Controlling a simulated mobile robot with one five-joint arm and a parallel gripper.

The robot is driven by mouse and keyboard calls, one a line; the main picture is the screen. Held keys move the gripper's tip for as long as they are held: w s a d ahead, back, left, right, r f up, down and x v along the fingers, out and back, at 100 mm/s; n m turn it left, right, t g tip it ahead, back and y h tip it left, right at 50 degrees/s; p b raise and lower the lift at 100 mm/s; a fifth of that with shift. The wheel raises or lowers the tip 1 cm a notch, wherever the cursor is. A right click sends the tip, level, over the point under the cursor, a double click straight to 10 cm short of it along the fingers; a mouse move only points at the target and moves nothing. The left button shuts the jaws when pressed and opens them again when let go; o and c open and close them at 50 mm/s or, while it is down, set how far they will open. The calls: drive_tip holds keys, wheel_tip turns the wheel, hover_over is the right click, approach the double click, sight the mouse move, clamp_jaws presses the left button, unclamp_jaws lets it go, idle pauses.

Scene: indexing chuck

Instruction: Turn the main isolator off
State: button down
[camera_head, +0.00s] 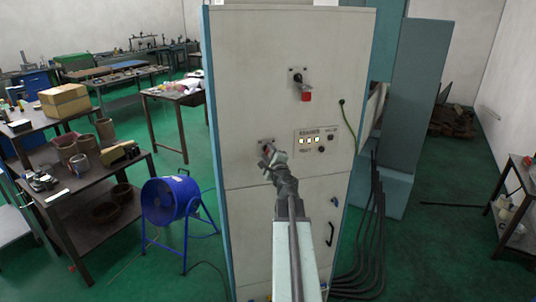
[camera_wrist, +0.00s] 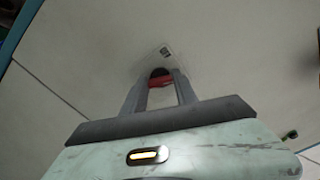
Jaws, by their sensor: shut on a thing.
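A tall pale cabinet (camera_head: 290,40) with blue edges fills the middle of the head view. My gripper (camera_head: 270,153) reaches up to a small switch plate (camera_head: 262,142) at the cabinet's left middle. In the wrist view my gripper (camera_wrist: 161,88) has its two fingers around a red handle (camera_wrist: 160,81) with a dark part above it, on a light plate. It is shut on this handle. The fingers hide much of it, so its angle is hard to tell. A second switch with a black knob (camera_head: 298,77) and a red block (camera_head: 306,96) below it sits higher to the right.
A panel with lit buttons (camera_head: 316,140) is right of my gripper. A green cable (camera_head: 350,125) hangs at the cabinet's right. A blue drum fan (camera_head: 171,200) stands on the floor to the left, near a dark workbench (camera_head: 85,205). Black hoses (camera_head: 372,240) run down at the right.

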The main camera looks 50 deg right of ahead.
drive_tip(key=n, duration=0.5)
drive_tip(key=shift+d, duration=0.15)
drive_tip(key=n, duration=0.5)
drive_tip(key=shift+n, duration=0.3)
idle(0.4)
drive_tip(key=c, duration=1)
unclamp_jaws()
drive_tip(key=shift+o, duration=0.2)
drive_tip(key=shift+f, duration=0.1)
